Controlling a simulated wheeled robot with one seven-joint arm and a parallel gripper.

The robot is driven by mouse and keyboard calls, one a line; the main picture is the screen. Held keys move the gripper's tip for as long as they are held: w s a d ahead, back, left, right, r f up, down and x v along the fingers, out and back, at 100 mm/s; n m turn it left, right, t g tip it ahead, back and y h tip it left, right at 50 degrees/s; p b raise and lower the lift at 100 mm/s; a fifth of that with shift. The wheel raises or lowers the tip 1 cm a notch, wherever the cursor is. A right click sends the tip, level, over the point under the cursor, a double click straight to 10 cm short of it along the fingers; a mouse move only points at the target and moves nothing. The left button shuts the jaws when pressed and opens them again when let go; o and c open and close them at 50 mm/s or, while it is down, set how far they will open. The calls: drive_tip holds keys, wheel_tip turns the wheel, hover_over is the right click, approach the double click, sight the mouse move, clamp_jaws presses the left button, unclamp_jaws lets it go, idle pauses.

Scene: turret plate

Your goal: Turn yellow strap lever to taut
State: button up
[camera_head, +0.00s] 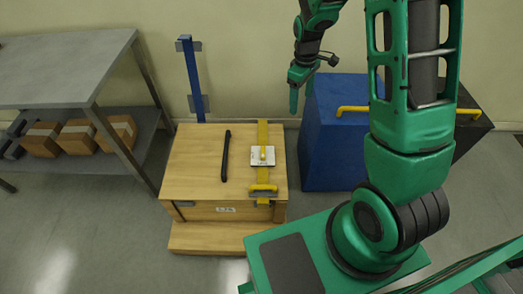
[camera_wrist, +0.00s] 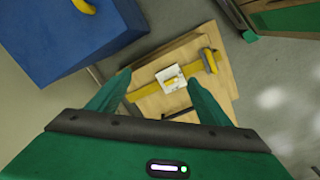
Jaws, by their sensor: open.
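A yellow strap (camera_head: 263,132) runs over the right part of a wooden crate's (camera_head: 195,160) top; the wrist view shows it too (camera_wrist: 146,92). A pale square plate (camera_head: 256,160) sits on the strap with a small yellow lever-like piece (camera_head: 264,153) on it. A yellow bar handle (camera_head: 263,187) is at the strap's front end; it also shows in the wrist view (camera_wrist: 209,60). I cannot tell which of the two is the strap lever. My gripper (camera_head: 300,96) is open and empty, high behind the crate and apart from it. Its green fingers (camera_wrist: 158,95) frame the crate in the wrist view.
A black bar (camera_head: 226,156) lies on the crate top. A blue post (camera_head: 193,80) stands behind the crate. A blue box (camera_head: 325,150) with a yellow handle (camera_head: 352,110) is on the right. A grey shelf table (camera_head: 60,70) with cartons is on the left.

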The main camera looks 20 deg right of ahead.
drive_tip(key=w+a+f+n, duration=0.2)
drive_tip(key=w+a+f, duration=0.1)
drive_tip(key=f, duration=0.3)
drive_tip(key=w+a+f+n, duration=0.2)
drive_tip(key=a+f, duration=0.1)
drive_tip(key=f, duration=0.2)
drive_tip(key=n, duration=0.3)
hover_over(263, 151)
wheel_tip(263, 151, down, 13)
drive_tip(key=shift+y, duration=0.3)
wheel_tip(263, 151, down, 9)
drive_tip(key=shift+a+f, duration=0.1)
drive_tip(key=shift+f, duration=0.1)
drive_tip(key=c, duration=1)
